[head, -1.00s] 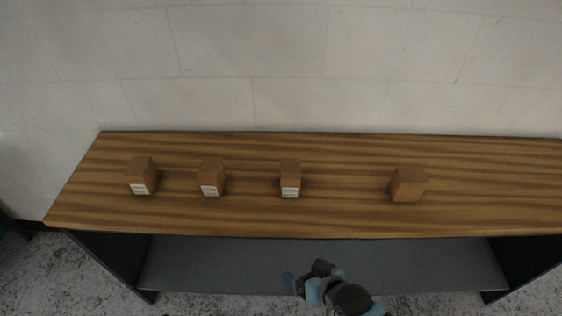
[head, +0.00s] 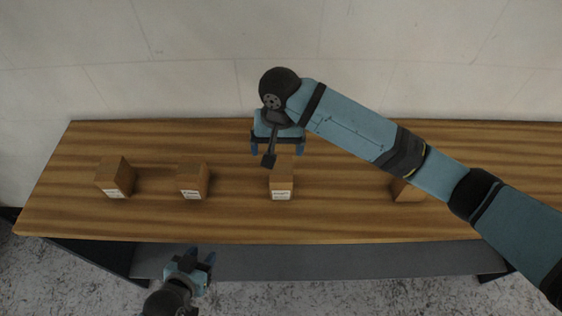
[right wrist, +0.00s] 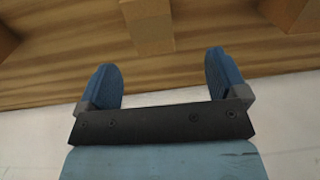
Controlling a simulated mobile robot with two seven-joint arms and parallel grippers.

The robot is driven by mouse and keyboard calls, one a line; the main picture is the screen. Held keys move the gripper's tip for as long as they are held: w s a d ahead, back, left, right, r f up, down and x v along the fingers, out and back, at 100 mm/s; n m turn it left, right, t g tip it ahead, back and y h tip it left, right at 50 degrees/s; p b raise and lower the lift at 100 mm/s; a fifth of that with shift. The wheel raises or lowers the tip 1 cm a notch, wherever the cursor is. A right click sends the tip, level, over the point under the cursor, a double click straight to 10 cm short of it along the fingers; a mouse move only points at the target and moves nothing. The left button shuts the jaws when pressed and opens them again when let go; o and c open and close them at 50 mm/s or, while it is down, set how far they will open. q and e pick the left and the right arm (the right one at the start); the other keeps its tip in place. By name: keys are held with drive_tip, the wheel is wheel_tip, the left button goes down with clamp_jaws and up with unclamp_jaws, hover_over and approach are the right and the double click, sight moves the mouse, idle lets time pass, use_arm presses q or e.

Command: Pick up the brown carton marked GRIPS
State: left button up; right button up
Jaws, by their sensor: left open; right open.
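Several brown cartons stand in a row on a wooden table. The far-left carton (head: 115,177), the second carton (head: 193,180) and the third carton (head: 281,184) each have a white label on the front, too small to read. A fourth carton (head: 406,191) at the right is partly hidden behind my right arm, and no label shows on it. My right gripper (head: 277,152) is open and empty above the back of the third carton. In the right wrist view a carton (right wrist: 149,27) shows beyond the open fingers, unlabelled from there. My left gripper (head: 202,261) is open and empty in front of the table, below its edge.
The wooden tabletop (head: 340,215) has free room between the third and fourth cartons and along the front. A grey shelf (head: 330,262) lies under it. A pale wall (head: 190,60) stands behind the table.

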sight(281, 168)
drive_tip(key=shift+w+d+r, duration=0.2)
drive_tip(key=shift+w, duration=0.1)
drive_tip(key=f, duration=0.7)
drive_tip(key=shift+s+d+f+p, duration=0.1)
drive_tip(key=shift+s+f+p, duration=0.15)
drive_tip(key=shift+p, duration=0.1)
drive_tip(key=f, duration=0.2)
drive_tip(key=f+p, duration=0.1)
drive_tip(key=f, duration=0.1)
drive_tip(key=shift+d+f, duration=0.2)
drive_tip(key=shift+f, duration=0.7)
drive_tip(key=c, duration=1.1)
drive_tip(key=shift+r, duration=0.1)
